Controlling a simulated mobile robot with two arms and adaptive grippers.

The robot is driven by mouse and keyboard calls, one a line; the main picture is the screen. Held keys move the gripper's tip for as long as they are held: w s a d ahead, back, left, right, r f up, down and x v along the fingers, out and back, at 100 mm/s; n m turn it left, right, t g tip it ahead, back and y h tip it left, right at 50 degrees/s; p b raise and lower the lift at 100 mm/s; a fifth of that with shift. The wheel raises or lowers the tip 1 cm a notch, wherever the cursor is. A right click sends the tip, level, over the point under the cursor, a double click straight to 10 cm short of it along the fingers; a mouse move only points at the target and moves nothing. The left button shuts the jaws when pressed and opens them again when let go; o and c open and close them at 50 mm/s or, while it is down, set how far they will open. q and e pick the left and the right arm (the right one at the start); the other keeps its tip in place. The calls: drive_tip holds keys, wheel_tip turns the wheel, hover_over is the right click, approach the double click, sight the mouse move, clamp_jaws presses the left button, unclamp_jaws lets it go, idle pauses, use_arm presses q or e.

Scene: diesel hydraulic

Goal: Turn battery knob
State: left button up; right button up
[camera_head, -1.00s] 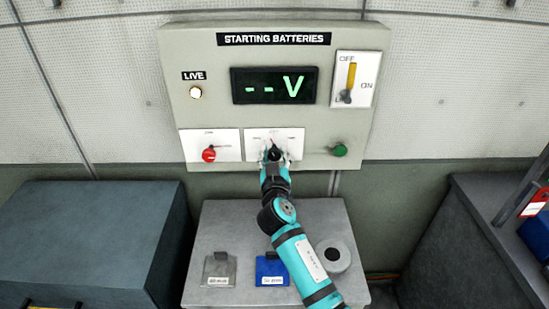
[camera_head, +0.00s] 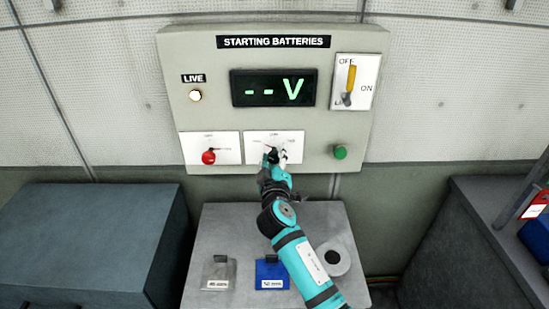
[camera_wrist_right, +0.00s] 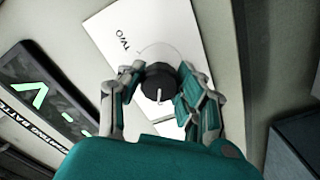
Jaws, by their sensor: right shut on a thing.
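The battery knob is a black round knob (camera_wrist_right: 160,84) with a light pointer line. It sits on a white plate (camera_head: 288,137) in the lower middle of the grey starting batteries panel (camera_head: 225,110). My right gripper (camera_head: 275,156) is at this knob and covers most of it in the head view. In the right wrist view my right gripper (camera_wrist_right: 155,92) has its fingers on both sides of the knob, shut on it. The wrist is rolled and the plate looks tilted there. The display (camera_head: 274,87) reads "-- V". My left gripper is not in view.
A red knob (camera_head: 208,157) is left of the middle plate, a green button (camera_head: 340,152) right of it. A yellow-handled switch (camera_head: 351,82) is upper right. A lit lamp (camera_head: 195,95) is marked LIVE.

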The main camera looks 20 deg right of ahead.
idle(0.4)
drive_tip(key=o, duration=1.1)
drive_tip(key=shift+o, duration=0.4)
drive_tip(key=shift+s+a, duration=0.1)
drive_tip(key=v, duration=1.1)
drive_tip(key=shift+s, duration=0.35)
